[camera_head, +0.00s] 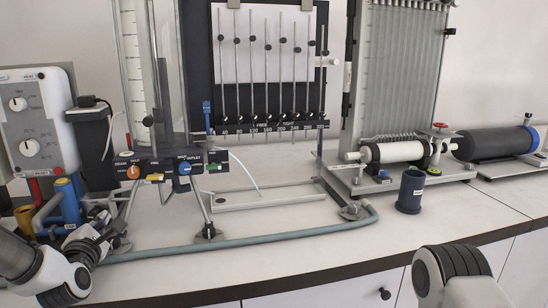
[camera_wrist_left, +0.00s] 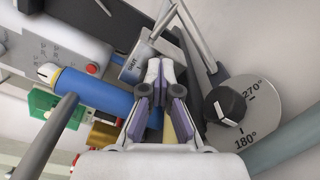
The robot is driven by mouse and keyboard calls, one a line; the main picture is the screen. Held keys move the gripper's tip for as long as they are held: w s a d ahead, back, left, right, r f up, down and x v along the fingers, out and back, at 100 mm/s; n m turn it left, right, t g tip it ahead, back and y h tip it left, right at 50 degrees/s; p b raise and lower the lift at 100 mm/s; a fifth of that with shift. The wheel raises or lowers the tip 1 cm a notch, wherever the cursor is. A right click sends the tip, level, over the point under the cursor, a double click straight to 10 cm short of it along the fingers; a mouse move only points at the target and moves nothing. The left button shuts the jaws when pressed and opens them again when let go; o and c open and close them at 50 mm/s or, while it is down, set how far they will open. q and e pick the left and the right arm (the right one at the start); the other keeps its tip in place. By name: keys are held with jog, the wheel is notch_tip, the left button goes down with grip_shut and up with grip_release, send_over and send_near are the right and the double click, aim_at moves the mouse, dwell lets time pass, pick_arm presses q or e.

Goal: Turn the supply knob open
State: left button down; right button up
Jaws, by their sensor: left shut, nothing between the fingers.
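In the left wrist view, a black knob with a white pointer mark (camera_wrist_left: 224,105) sits on a round grey dial plate (camera_wrist_left: 258,112) marked 180° and 270°. I cannot read a name on it, so I cannot tell if it is the supply knob. My left gripper (camera_wrist_left: 161,68) is shut and empty, to the left of this knob and apart from it. In the head view my left gripper (camera_head: 102,222) is at the far left, partly lost among the fittings. An orange knob (camera_head: 133,172) and a blue knob (camera_head: 185,168) sit on a black labelled manifold. My right gripper is out of view.
A blue cylinder (camera_wrist_left: 95,92) lies close to the left of the gripper. A grey hose (camera_head: 240,239) runs along the bench. A dark cup (camera_head: 411,190) stands at the right. A control box with white dials (camera_head: 30,115) is at the left. The front bench is mostly clear.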

pick_arm(q)
jog(key=shift+w+f, duration=0.15)
jog(key=shift+w, duration=0.45)
jog(key=shift+s+a, duration=0.1)
jog(key=shift+s, duration=0.1)
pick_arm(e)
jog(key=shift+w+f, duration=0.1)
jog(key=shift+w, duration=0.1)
pick_arm(q)
jog(key=shift+a+r, duration=0.1)
jog(key=shift+r, duration=0.15)
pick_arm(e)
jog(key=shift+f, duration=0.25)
pick_arm(q)
jog(key=shift+s+a+r+b, duration=0.15)
jog(key=shift+a+r+b, duration=0.25)
jog(key=shift+r+b, duration=0.35)
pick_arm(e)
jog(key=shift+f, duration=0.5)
pick_arm(q)
jog(key=shift+r, duration=0.3)
jog(key=b+v, duration=0.1)
jog(key=v, duration=0.5)
jog(key=shift+d+r, duration=0.1)
jog(key=shift+d, duration=0.05)
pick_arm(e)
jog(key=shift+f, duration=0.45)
